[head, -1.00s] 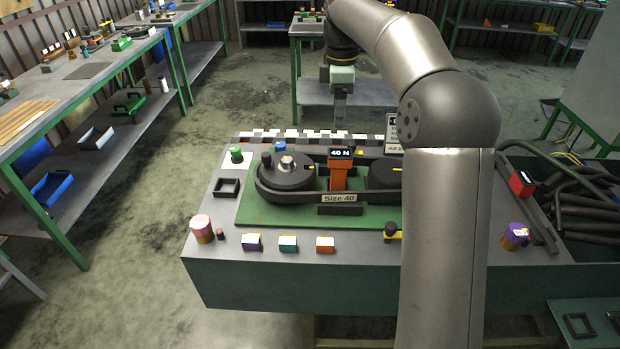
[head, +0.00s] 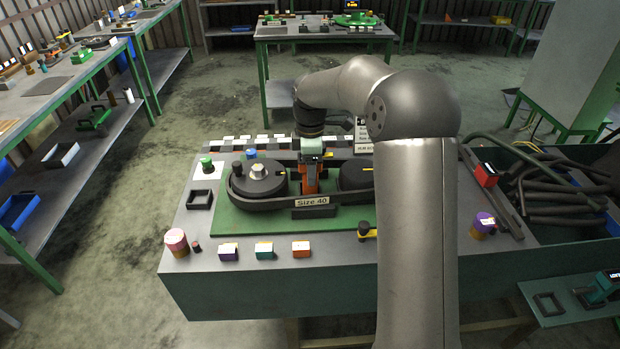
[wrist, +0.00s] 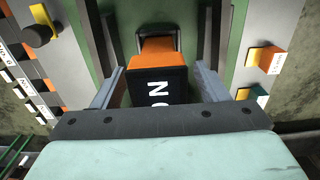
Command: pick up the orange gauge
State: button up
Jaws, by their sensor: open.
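The orange gauge (head: 311,183) stands upright on the green base plate (head: 228,221), between two round black drums and behind the "Size 40" label. My gripper (head: 310,178) is over it from above and covers its display in the head view. In the wrist view the gauge's orange body (wrist: 158,48) and black display with white lettering (wrist: 157,90) lie between my two grey fingers. My gripper (wrist: 160,82) is open, with one finger on each side of the gauge. A gap shows beside the display on each side.
A black belt (head: 235,193) loops around the left drum (head: 258,185) and right drum (head: 354,177), close to the gauge. Small coloured blocks (head: 264,250) line the front edge. A pink cylinder (head: 176,241) stands at the front left. A bin of dark tubes (head: 560,190) is at the right.

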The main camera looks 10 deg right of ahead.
jog(key=shift+f, duration=0.8)
jog(key=shift+w, duration=0.1)
grip_shut()
jog(key=shift+r, duration=0.1)
